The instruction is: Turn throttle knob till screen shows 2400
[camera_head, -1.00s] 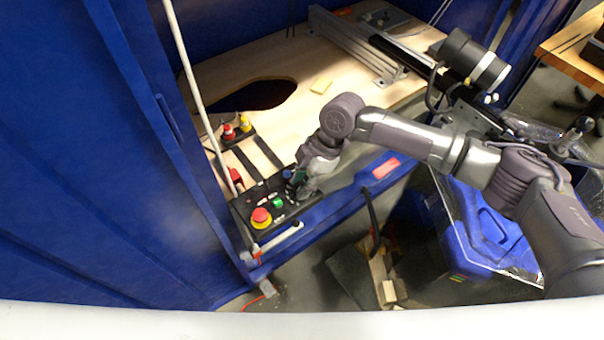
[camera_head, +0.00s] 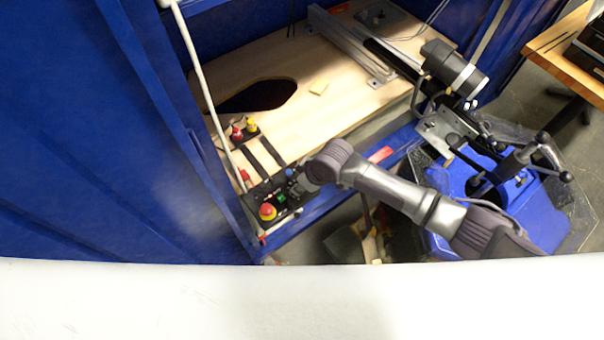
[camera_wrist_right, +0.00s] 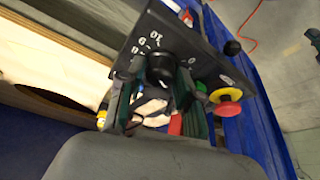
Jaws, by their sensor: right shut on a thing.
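The black control panel (camera_wrist_right: 205,65) sits on the front edge of the blue tank; it also shows in the head view (camera_head: 257,195). A round black knob (camera_wrist_right: 160,66) with white numbers around it stands on the panel in the right wrist view. I take it for the throttle knob. My right gripper (camera_wrist_right: 157,92) has a finger on each side of the knob and is shut on it. In the head view my right gripper (camera_head: 296,180) is small and partly hidden by its wrist. I make out no readable screen number. My left gripper is not in view.
A red emergency button on a yellow base (camera_wrist_right: 227,97) stands on the panel beside the gripper. A green button (camera_head: 281,197) is near it. A pale pole (camera_head: 205,90) rises left of the panel. The wooden board (camera_head: 350,95) behind is mostly clear.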

